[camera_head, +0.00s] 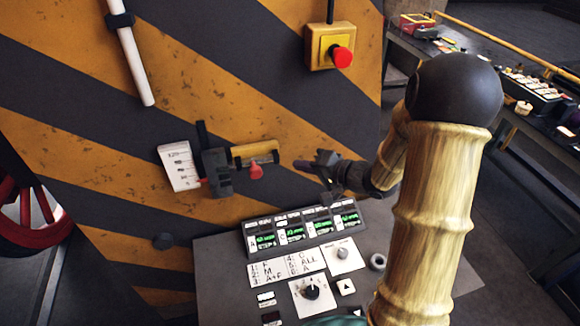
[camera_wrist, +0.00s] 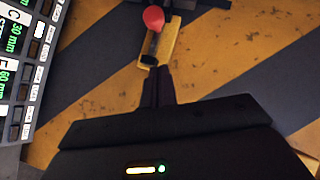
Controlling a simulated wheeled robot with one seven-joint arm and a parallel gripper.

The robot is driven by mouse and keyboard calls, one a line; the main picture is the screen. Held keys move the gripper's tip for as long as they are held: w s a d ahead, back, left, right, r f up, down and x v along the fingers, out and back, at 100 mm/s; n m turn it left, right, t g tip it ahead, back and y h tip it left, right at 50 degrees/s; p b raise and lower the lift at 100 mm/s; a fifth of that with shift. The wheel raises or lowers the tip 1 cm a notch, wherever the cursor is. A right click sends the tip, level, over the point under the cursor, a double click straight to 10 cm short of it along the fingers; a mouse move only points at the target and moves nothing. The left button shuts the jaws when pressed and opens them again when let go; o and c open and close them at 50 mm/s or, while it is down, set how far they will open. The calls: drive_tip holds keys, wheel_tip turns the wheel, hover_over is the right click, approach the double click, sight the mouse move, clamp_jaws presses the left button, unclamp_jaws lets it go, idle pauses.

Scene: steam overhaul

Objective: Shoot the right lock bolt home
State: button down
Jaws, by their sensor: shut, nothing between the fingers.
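A lock bolt with a yellow housing (camera_head: 253,150) is on the striped wall. Its red knob (camera_head: 256,171) hangs below the housing, right of a dark block (camera_head: 217,172). My gripper (camera_head: 300,165) is to the right of the bolt, shut and empty, with a small gap between its tips and the housing end. In the wrist view the shut fingers (camera_wrist: 158,74) point at the near end of the yellow housing (camera_wrist: 172,45). The red knob (camera_wrist: 153,18) is beyond them. Whether the bolt's far end sits inside the dark block is unclear.
A white scale card (camera_head: 180,165) is left of the block. A control console (camera_head: 225,275) with displays and knobs stands below the bolt. A red push button (camera_head: 342,57) on a yellow box is above right. A workbench (camera_head: 510,120) is at right.

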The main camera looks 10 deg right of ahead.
drive_tip(key=v, duration=0.3)
drive_tip(key=shift+s+d, duration=0.1)
drive_tip(key=shift+d, duration=0.05)
idle(0.3)
drive_tip(key=s+d+f+n+g+h+b, duration=0.1)
drive_tip(key=s+d+f+n+h+b, duration=0.25)
drive_tip(key=h, duration=0.55)
drive_tip(key=s+a+f+g, duration=0.1)
drive_tip(key=s+f+g, duration=0.1)
drive_tip(key=s, duration=0.4)
drive_tip(key=s+a+f+n+g+h+b, duration=0.1)
drive_tip(key=s+f+g, duration=0.2)
drive_tip(key=s, duration=0.4)
drive_tip(key=shift+s+a+f+g+b, duration=0.15)
drive_tip(key=shift+a+f+g+b, duration=0.2)
drive_tip(key=shift+g, duration=0.25)
